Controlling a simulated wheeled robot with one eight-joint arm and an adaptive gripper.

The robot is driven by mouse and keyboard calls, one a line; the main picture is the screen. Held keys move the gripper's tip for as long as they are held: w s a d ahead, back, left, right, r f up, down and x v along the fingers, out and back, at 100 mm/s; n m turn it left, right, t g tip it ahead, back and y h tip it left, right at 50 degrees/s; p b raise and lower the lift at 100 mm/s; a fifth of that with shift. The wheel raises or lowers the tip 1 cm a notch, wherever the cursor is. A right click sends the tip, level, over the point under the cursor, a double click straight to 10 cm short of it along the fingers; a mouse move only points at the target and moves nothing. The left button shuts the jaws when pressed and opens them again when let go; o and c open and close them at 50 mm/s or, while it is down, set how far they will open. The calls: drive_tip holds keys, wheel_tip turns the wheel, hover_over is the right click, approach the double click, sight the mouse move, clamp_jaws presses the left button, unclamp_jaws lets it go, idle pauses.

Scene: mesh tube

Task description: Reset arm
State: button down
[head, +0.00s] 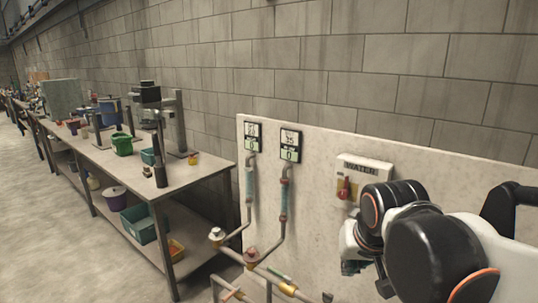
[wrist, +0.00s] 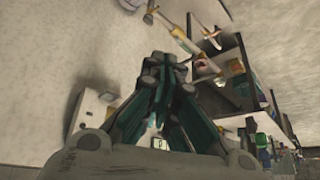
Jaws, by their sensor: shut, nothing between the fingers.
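My gripper (wrist: 166,72) shows in the wrist view with its dark teal fingers drawn together at the tips. It is shut and empty, and nothing touches the fingertips. In the head view my black and white arm fills the lower right, in front of the pale wall panel (head: 330,222). The gripper fingers are mostly hidden there behind the arm links. The white WATER box (head: 378,172) with a red handle (head: 344,188) is on the panel, just left of and behind my arm.
Two gauges (head: 252,137) (head: 290,145) and pipes (head: 249,190) run down the panel. Pipes with valves (head: 251,257) stick out low in front. A long workbench (head: 205,185) with tools and tubs stands at left. The floor (head: 50,220) left of it is clear.

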drive_tip(key=s+d+f, duration=0.1)
drive_tip(key=s, duration=0.5)
drive_tip(key=s+d+f+n+t, duration=0.1)
drive_tip(key=s+d+f, duration=0.1)
drive_tip(key=s, duration=0.3)
drive_tip(key=shift+s+f, duration=0.3)
drive_tip(key=shift+s, duration=0.1)
